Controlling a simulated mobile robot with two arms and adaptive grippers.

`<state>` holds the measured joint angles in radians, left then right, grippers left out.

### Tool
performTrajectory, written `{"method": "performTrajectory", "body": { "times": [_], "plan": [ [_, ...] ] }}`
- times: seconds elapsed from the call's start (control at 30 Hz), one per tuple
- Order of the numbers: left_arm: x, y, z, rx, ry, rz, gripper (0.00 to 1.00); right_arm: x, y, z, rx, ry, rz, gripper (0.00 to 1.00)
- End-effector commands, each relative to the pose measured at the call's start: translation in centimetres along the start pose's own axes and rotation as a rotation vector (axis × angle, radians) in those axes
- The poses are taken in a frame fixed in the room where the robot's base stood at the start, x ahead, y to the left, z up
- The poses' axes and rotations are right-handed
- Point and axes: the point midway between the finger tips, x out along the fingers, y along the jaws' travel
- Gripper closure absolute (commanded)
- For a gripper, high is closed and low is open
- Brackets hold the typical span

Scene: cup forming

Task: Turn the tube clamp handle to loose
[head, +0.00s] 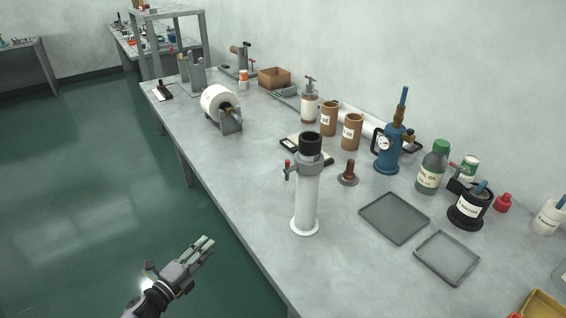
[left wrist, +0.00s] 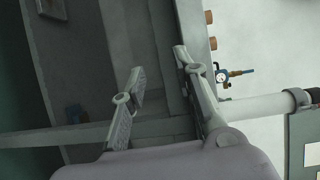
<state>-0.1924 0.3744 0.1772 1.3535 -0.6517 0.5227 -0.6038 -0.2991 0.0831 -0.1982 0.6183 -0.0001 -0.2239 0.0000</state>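A white upright tube (head: 306,205) stands on a round white base near the table's front edge in the head view. A small handle (head: 287,168) with a red tip sticks out on the clamp's left side. My left gripper (head: 205,246) is off the table's front edge, left of and apart from the tube. Its fingers are apart and empty in the left wrist view (left wrist: 158,62). There a white tube (left wrist: 258,107) lies sideways in the picture, right of the fingers. My right gripper is not in view.
The grey table (head: 240,185) holds a blue pump with a gauge (head: 388,150), brown cups (head: 352,131), a green bottle (head: 432,168), a dark tray (head: 394,217) and a roll holder (head: 222,108). A brown-topped stopper (head: 348,172) stands right of the tube. Green floor lies left.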

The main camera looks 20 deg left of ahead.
Motion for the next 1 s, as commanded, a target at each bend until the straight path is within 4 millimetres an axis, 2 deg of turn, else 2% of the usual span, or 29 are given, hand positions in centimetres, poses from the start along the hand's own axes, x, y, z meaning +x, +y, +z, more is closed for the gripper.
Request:
{"method": "performTrajectory", "body": {
  "times": [0.03,0.1,0.2,0.3,0.4,0.57,0.67,1.0],
  "plan": [
    [0.8,-6.8,0.1,0.204,0.080,-0.112,0.72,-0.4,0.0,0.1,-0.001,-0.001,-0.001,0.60],
    [0.8,-14.5,-1.0,0.501,0.185,-0.248,0.72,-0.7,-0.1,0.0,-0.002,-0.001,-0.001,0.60],
    [-0.8,-22.9,-3.7,0.924,0.317,-0.410,0.72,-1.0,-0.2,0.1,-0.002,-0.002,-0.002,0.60],
    [-2.5,-27.1,-5.9,1.237,0.408,-0.506,0.72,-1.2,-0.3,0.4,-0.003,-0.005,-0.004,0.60],
    [-3.6,-28.9,-7.2,1.425,0.461,-0.553,0.72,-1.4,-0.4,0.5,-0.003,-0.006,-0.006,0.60],
    [-3.6,-29.7,-8.2,1.513,0.487,-0.573,0.72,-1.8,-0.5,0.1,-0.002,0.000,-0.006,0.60],
    [-2.5,-29.9,-9.1,1.510,0.486,-0.575,0.72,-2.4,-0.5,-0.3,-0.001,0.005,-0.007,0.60],
    [3.3,-30.5,-13.7,1.502,0.483,-0.575,0.72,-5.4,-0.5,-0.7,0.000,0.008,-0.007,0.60]
  ]
}}
